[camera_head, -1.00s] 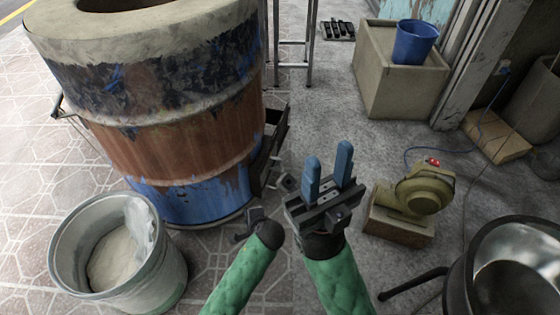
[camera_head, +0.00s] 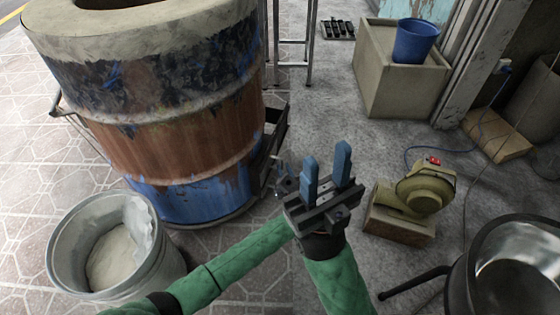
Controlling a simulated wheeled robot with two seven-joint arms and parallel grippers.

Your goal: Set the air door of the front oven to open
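The front oven (camera_head: 165,120) is a large barrel at the left with worn blue and rust-brown bands. A dark metal box-like fitting (camera_head: 273,136) projects from its lower right side, which appears to be the air door area. Whether its door is open or shut cannot be made out. My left gripper (camera_head: 281,174) is just below and beside this fitting, mostly hidden behind my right gripper; its opening and any contact are unclear. My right gripper (camera_head: 327,165) points up, right of the fitting, with its two blue fingers apart and nothing between them.
A metal bucket (camera_head: 65,250) with pale powder stands front left of the oven. A yellowish blower (camera_head: 425,190) sits on a block at the right. A dark round pot (camera_head: 475,275) is at the lower right.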

